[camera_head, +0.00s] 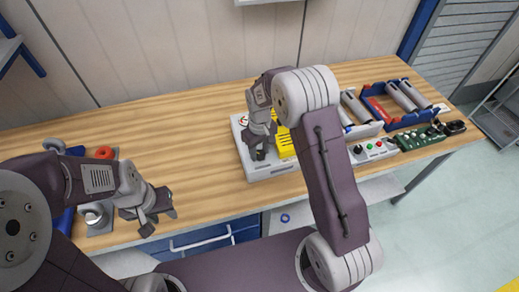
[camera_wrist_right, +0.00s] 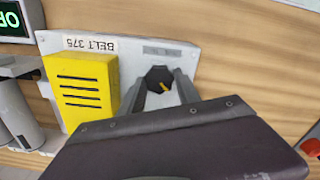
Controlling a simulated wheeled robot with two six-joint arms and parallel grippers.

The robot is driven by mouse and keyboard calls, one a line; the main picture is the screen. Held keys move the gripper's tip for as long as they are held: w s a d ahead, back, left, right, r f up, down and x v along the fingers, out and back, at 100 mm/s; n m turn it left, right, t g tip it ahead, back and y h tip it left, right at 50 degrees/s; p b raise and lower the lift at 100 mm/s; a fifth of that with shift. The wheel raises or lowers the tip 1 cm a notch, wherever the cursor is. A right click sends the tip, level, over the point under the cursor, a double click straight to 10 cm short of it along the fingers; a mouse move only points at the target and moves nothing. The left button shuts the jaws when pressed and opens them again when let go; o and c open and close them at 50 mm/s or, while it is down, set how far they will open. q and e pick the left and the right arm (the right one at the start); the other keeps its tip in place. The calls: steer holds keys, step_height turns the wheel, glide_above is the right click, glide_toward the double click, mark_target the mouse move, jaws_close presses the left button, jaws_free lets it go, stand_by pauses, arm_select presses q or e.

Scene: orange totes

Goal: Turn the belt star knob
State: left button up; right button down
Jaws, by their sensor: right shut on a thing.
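The belt star knob (camera_wrist_right: 157,76) is dark with a yellow mark, on a light grey plate (camera_wrist_right: 205,55) labelled "BELT 375", upside down in the right wrist view. My right gripper (camera_wrist_right: 163,87) is shut on the knob, with a finger on each side of it. In the head view, my right gripper (camera_head: 259,153) reaches down to the left part of the plate (camera_head: 243,134) and mostly hides the knob. A yellow slotted cover (camera_wrist_right: 84,88) sits beside the knob. My left gripper (camera_head: 158,213) is open and empty above the bench's front edge at left.
Right of the plate on the wooden bench (camera_head: 195,130) are a button box (camera_head: 372,149), a green circuit board (camera_head: 420,137) and a blue-red rack (camera_head: 382,105) with grey cylinders. A red ring part (camera_head: 105,153) is at left. Bare bench lies between.

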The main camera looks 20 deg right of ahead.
mark_target(260, 154)
steer(key=shift+w+r+m, duration=0.1)
steer(key=shift+r+m, duration=0.05)
steer(key=shift+m, duration=0.95)
steer(key=shift+p, duration=0.3)
steer(key=c, duration=1.2)
jaws_free()
steer(key=o, duration=0.3)
steer(key=shift+o, duration=0.2)
step_height(260, 154, up, 9)
steer(key=b, duration=0.1)
